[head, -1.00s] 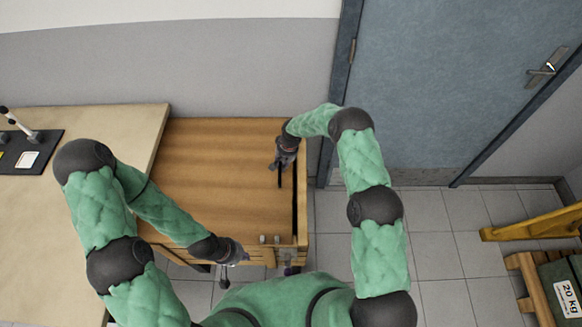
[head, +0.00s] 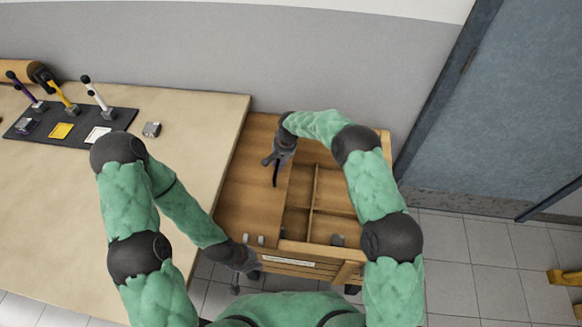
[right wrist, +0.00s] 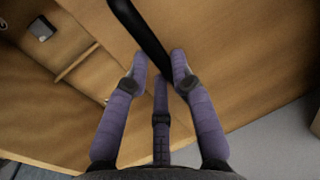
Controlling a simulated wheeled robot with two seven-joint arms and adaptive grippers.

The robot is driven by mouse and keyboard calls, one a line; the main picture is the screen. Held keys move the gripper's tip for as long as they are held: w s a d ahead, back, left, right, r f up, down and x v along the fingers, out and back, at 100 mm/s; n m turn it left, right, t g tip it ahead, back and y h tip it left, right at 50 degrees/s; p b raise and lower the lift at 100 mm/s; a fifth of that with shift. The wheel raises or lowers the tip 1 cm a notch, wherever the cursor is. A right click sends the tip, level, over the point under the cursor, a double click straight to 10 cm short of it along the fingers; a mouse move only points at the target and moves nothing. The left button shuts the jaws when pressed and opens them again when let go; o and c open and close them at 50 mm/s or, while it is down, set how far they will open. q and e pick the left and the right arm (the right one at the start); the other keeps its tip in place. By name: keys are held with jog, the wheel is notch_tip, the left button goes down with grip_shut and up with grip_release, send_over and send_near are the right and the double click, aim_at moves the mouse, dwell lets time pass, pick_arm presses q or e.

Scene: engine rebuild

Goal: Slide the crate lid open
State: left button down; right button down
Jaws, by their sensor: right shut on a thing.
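The wooden crate (head: 386,155) stands right of the workbench. Its flat wooden lid (head: 240,185) covers the left part, and the right part is uncovered, showing divided compartments. A dark bar handle (head: 276,178) stands on the lid near its right edge. My right gripper (head: 274,161) is at this handle. In the right wrist view its purple-grey fingers (right wrist: 158,72) are shut on the dark handle (right wrist: 138,28), with the lid (right wrist: 235,50) behind. My left gripper (head: 246,270) is low at the crate's front left corner; its fingers are too small to read.
The workbench (head: 180,120) adjoins the crate at left, with a dark mat (head: 62,143) of upright tools and a small grey block (head: 151,129) on it. A grey piece (head: 338,240) lies in a front compartment.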

jog(key=b, duration=0.2)
send_over(260, 169)
jog(key=d, duration=0.1)
jog(key=shift+s+d+f, duration=0.15)
jog(key=shift+a, duration=0.75)
jog(key=shift+w, duration=0.2)
jog(key=c, duration=1)
grip_release()
jog(key=shift+c, duration=0.2)
notch_tip(260, 169, up, 12)
jog(key=d, duration=0.2)
jog(key=shift+s+d, duration=0.2)
jog(key=shift+s, duration=0.05)
